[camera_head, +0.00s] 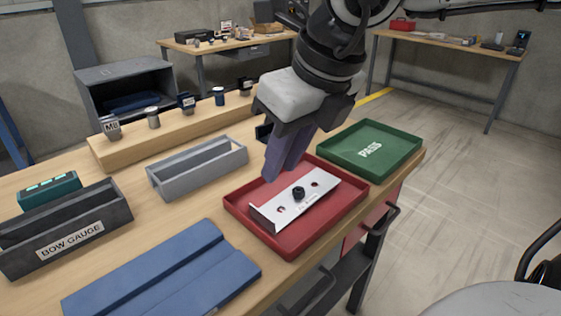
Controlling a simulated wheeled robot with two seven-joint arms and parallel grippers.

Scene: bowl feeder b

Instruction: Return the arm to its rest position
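My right arm comes in from the top. Its gripper (279,172) points down over the back left part of the red tray (237,204). The two dark purple fingers overlap in this view, so I cannot tell how far apart they are. No part shows between them. A silver metal plate (272,211) with a black knob and holes lies in the red tray, in front of and to the right of the fingertips. Contact between fingers and tray is unclear. My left gripper is not in view.
A green PASS tray (347,163) stands right of the red tray. A grey channel holder (198,171), blue block (160,277) and BOW GAUGE box (68,229) stand to the left. A wooden riser (170,138) with several small gauges is behind. Open floor lies right.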

